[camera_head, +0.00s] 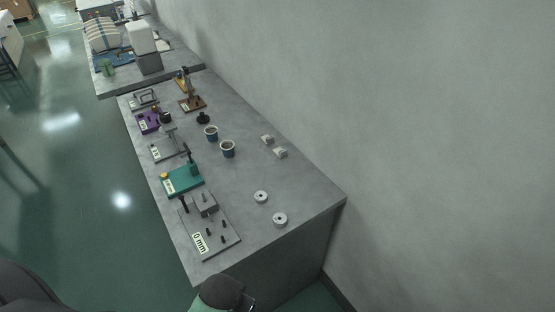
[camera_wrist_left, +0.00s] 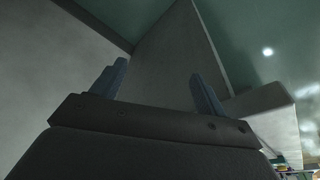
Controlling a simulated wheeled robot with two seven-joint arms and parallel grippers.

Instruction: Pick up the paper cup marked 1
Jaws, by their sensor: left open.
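No cup can be made out in that view. A dark and green part of mine shows at the bottom edge of the head view, well short of the cups. My right gripper cannot be made out.
On the grey bench (camera_head: 300,195), a plate marked 0 mm (camera_head: 227,240), a teal fixture (camera_head: 182,181) and a purple fixture (camera_head: 148,122) line the left edge. Two white round parts (camera_head: 261,197) (camera_head: 280,219) lie near the front. A wall (camera_head: 440,110) closes the right side.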

